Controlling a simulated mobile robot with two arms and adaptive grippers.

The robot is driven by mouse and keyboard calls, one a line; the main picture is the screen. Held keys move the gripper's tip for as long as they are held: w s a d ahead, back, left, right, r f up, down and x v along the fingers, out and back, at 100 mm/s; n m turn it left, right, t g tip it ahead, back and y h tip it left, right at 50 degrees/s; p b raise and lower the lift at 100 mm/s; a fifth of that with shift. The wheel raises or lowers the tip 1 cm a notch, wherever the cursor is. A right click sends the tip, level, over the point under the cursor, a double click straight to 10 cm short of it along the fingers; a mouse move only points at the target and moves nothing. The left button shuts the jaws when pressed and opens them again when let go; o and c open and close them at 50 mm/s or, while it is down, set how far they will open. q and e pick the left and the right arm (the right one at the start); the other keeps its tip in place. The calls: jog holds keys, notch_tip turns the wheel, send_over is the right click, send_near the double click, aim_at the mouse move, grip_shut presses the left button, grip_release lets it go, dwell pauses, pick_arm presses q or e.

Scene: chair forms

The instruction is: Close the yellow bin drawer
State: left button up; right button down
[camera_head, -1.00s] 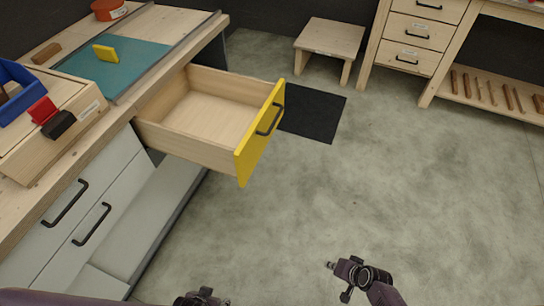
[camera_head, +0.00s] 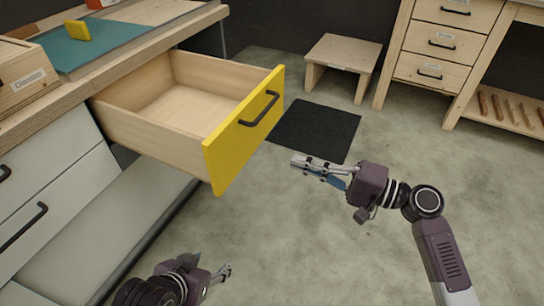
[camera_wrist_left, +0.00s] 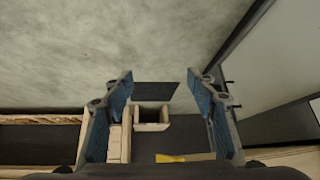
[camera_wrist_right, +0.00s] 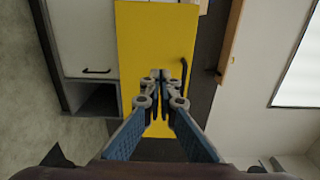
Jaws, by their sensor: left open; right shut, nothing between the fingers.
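The yellow-fronted drawer (camera_head: 228,145) stands pulled far out of the workbench in the head view, empty, with a dark bar handle (camera_head: 259,108) on its front. My right gripper (camera_head: 297,162) is shut and empty, to the right of the drawer front and apart from it. In the right wrist view the yellow front (camera_wrist_right: 155,45) lies ahead of the shut fingers (camera_wrist_right: 160,78), with the handle just right of the fingertips. My left gripper (camera_head: 226,272) is low in front of the bench, below the drawer. In the left wrist view its fingers (camera_wrist_left: 160,78) are open and empty.
The workbench carries a teal mat (camera_head: 85,47) with a yellow block (camera_head: 76,31). White cabinet drawers (camera_head: 60,185) lie below. A black floor mat (camera_head: 315,129) and a wooden stool (camera_head: 342,62) are beyond the drawer. Floor to the right is clear.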

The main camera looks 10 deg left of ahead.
aim_at(239, 142)
jog(key=b+x, duration=0.1)
jog(key=x, duration=1.1)
jog(key=shift+a, duration=0.1)
pick_arm(q)
jog(key=w+d+r+t, duration=0.1)
jog(key=w+r+t, duration=0.2)
jog(key=w+r, duration=0.1)
jog(key=shift+w+d+h, duration=0.4)
jog(key=shift+w, duration=0.35)
pick_arm(e)
jog(key=shift+w+a, duration=0.3)
jog(key=shift+a, duration=0.35)
pick_arm(q)
jog(key=shift+r, duration=0.1)
pick_arm(e)
jog(key=shift+a, duration=0.1)
